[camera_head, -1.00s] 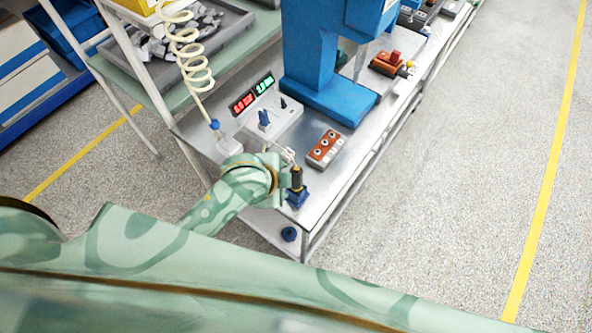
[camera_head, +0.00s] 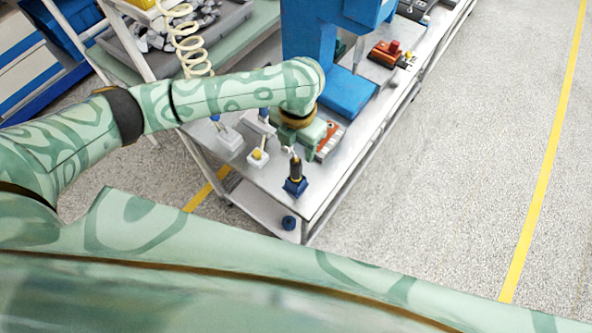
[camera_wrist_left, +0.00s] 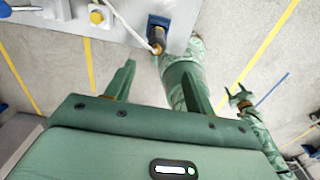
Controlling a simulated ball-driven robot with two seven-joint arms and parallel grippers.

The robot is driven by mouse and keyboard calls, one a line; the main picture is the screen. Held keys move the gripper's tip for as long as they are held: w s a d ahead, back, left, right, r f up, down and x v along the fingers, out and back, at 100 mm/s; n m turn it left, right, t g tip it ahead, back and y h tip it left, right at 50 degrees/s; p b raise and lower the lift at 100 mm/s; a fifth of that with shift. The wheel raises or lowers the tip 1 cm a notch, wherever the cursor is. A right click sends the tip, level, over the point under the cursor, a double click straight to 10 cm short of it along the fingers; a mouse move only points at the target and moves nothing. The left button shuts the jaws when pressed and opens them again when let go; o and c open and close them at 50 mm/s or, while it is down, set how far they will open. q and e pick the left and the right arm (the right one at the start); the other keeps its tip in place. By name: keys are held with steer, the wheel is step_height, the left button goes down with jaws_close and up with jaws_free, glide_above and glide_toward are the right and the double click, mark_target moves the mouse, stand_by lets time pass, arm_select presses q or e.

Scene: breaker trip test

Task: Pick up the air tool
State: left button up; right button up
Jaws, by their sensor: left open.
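The air tool (camera_head: 296,168) is a dark, slim tool with a yellowish band. It stands upright in a blue holder (camera_head: 295,187) at the near end of the metal bench; both also show at the top of the left wrist view (camera_wrist_left: 157,38). My left gripper (camera_head: 308,140) hangs above the bench, just beyond the tool, partly hidden by its own wrist. In the left wrist view its fingers (camera_wrist_left: 158,68) are spread and empty, with the tool ahead of them and apart. My right gripper (camera_wrist_left: 240,93) shows small at the right of that view, its fingers apart.
A yellow-button box (camera_head: 258,157) and a white box (camera_head: 229,140) stand left of the tool. An orange box (camera_head: 329,142) is partly under my gripper. The blue press (camera_head: 349,95) stands behind. The floor right of the bench is clear.

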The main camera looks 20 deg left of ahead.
mark_target(296, 161)
arm_select(q)
step_height(296, 161, down, 6)
steer(key=shift+r+b, duration=0.1)
steer(key=shift+b, duration=0.45)
steer(key=f, duration=0.3)
steer(key=w+f+b, duration=0.1)
steer(key=f, duration=0.1)
steer(key=shift+a+f, duration=0.15)
steer(key=shift+a, duration=0.1)
steer(key=c, duration=1)
